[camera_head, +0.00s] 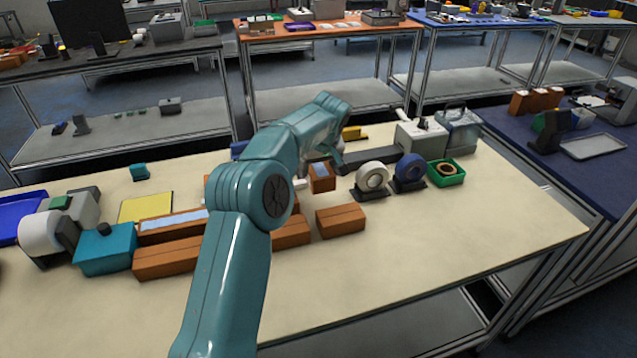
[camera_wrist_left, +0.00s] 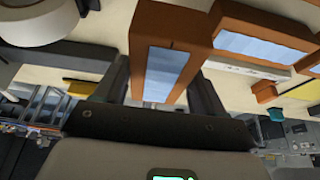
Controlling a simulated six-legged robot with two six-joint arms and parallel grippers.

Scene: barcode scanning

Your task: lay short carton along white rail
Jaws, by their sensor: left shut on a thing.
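My left gripper (camera_head: 326,160) is shut on the short carton (camera_head: 322,182), a brown box with a pale label. In the left wrist view the short carton (camera_wrist_left: 168,65) sits between the two fingers (camera_wrist_left: 160,88), label facing the camera. The white rail (camera_wrist_left: 247,70) runs beside it to the right, next to a longer labelled brown carton (camera_wrist_left: 262,38). In the head view only a small white piece of the rail (camera_head: 300,184) shows by the carton; my arm hides the rest. Whether the carton touches the rail or table is unclear. My right gripper is out of view.
Brown cartons (camera_head: 340,220) lie in front, with more (camera_head: 168,258) to the left. Tape dispensers (camera_head: 371,178) and a green tray (camera_head: 446,172) stand right of the gripper. A teal box (camera_head: 105,250) is at left. The table's front right is clear.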

